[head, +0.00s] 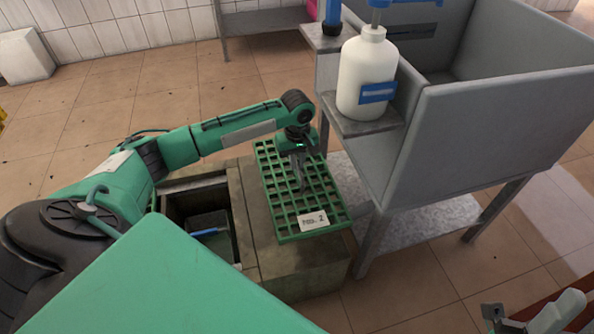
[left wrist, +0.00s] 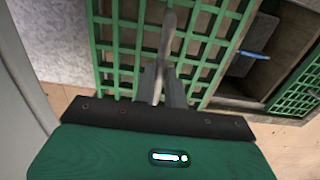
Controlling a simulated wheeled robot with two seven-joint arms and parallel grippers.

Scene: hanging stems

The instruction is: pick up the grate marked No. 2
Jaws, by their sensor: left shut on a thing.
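The green grate (head: 312,235) bears a white label (head: 313,221) that reads No. 2. It lies over the right part of a concrete block; I cannot tell if it is lifted at all. My left gripper (head: 300,178) points down onto its upper middle and is shut on a bar of it. In the left wrist view, the left gripper (left wrist: 160,75) shows its fingers together against the grate (left wrist: 103,50). The exact grip is partly hidden by the fingers. At the lower right of the head view, my right gripper (head: 545,314) is cut off by the edge.
Left of the grate is an open pit (head: 205,215) with a dark container and a blue item (head: 208,232). A grey sink stand (head: 490,110) with a white bottle (head: 367,75) stands close on the right. Another green grate (left wrist: 300,90) shows in the left wrist view.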

